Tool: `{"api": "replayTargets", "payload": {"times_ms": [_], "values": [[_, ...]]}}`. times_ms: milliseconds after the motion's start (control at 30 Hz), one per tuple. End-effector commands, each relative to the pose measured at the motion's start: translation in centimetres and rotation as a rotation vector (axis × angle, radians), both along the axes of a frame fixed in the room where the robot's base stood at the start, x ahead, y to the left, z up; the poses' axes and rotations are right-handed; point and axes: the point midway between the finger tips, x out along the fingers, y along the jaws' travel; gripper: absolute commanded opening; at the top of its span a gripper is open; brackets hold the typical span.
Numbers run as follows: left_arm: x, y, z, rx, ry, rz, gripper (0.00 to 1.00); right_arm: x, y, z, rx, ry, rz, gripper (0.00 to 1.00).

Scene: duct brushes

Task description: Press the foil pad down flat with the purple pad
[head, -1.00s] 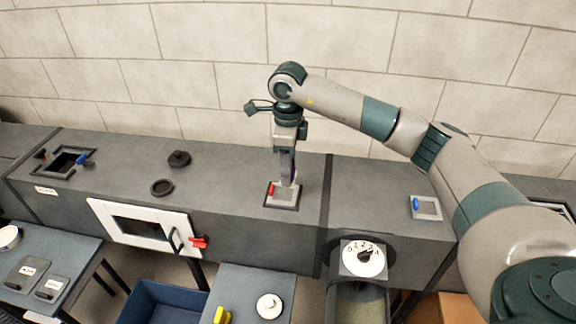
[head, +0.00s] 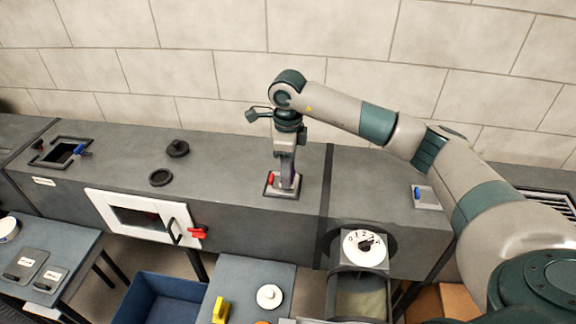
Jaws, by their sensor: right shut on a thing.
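The foil pad (head: 278,191) is a small pale square in a dark frame on top of the grey duct, with a red latch (head: 270,179) at its left side. My right gripper (head: 287,168) points straight down over it, shut on a narrow purplish thing, which I take to be the purple pad (head: 287,181). The lower end of the held pad overlaps the foil pad in the picture. I cannot tell whether they touch or how flat the foil lies. My left gripper is out of view.
To the left on the duct are an open square hatch (head: 64,153), a black knob (head: 177,149) and a dark ring (head: 161,177). A white-framed door (head: 128,217) is on the front. A framed panel with a blue latch (head: 427,198) and a dial (head: 364,247) are to the right.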

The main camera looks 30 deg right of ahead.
Motion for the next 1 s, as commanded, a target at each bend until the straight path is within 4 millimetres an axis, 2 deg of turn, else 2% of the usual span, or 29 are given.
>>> {"api": "replayTargets", "payload": {"times_ms": [200, 1000], "values": [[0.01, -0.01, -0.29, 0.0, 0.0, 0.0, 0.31, 0.01, 0.0, -0.87, 0.0, 0.0, 0.0, 0.25], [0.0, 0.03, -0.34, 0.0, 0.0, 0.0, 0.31, 0.01, -0.01, -0.97, 0.0, 0.0, 0.0, 0.25]]}}
